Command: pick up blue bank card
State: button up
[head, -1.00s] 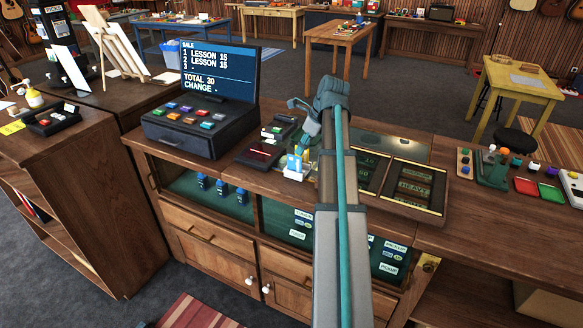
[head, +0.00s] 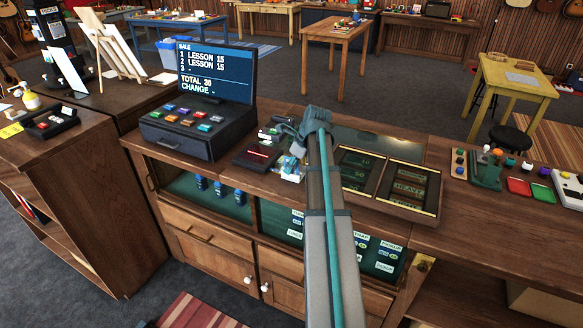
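A small blue-and-white patch (head: 288,165) shows on the counter just right of the card reader. It looks like cards in a small clear holder, but it is too small to tell which part is the blue bank card. My gripper (head: 294,151) points down right above this patch, close to it or touching it. My arm and the gripper's own body hide part of the spot. Whether the fingers are open or shut does not show.
A dark card reader (head: 257,154) lies just left of my gripper. The cash register (head: 185,128) stands farther left. A framed display case (head: 395,198) is set in the counter to the right. Small red and green trays (head: 530,188) sit at the far right.

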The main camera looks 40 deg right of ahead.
grip_shut()
jog(key=shift+r, duration=0.15)
